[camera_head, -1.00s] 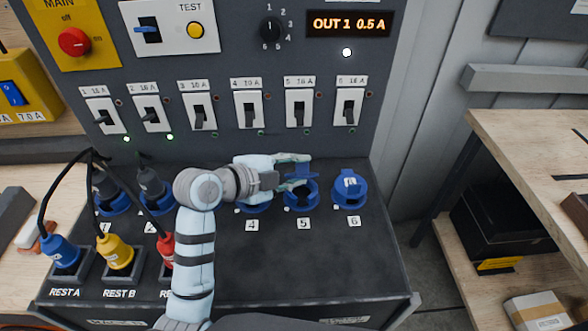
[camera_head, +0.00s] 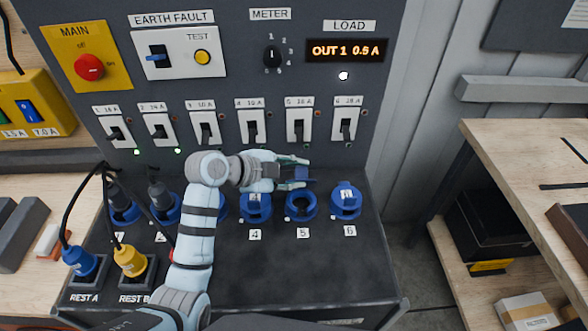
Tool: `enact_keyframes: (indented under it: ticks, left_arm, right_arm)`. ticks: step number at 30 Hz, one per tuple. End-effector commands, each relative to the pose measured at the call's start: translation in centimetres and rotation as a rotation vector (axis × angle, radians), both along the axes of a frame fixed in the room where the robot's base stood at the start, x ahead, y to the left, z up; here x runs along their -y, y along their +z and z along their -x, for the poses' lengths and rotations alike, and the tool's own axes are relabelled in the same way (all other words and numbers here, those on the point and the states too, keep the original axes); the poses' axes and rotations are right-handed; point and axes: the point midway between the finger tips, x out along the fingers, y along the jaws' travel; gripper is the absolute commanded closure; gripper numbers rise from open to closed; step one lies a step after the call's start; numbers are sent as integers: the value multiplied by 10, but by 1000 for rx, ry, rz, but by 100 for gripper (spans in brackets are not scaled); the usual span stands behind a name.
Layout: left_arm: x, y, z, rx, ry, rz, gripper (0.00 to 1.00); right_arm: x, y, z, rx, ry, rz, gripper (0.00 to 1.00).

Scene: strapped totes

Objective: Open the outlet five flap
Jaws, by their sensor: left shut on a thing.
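Outlet five (camera_head: 301,208) is a round blue socket on the dark sloping panel, above the label 5. Its dark round opening shows. Its blue flap (camera_head: 304,173) stands raised at the far side of the socket. My left gripper (camera_head: 295,173) reaches in from the left above outlet four and is shut on the flap, with one finger on the far side and one on the near side. The fingers partly hide the flap and its hinge. My right gripper is not in view.
Outlet four (camera_head: 255,209) and outlet six (camera_head: 346,204) flank outlet five with blue flaps down. Black plugs (camera_head: 161,197) with cables sit in the left outlets. Breaker switches (camera_head: 299,126) line the upright panel behind. A wooden bench (camera_head: 520,150) stands at the right.

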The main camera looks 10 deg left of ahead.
Motion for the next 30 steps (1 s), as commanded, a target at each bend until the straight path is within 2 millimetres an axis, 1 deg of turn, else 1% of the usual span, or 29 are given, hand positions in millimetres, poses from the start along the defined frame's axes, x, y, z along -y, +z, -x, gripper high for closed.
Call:
enact_keyframes:
  ticks: [1, 12, 29, 30]
  left_arm:
    - [-2, 6, -6, 15, 5, -2, 100]
    - [-5, 9, -24, 21, 5, -1, 100]
    - [-6, 6, -27, 14, 5, -4, 100]
    - [-6, 6, -27, 14, 5, -4, 67]
  right_arm:
    - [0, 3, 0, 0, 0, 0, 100]
    - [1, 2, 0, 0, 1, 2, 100]
    - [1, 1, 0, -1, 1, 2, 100]
    - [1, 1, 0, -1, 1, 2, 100]
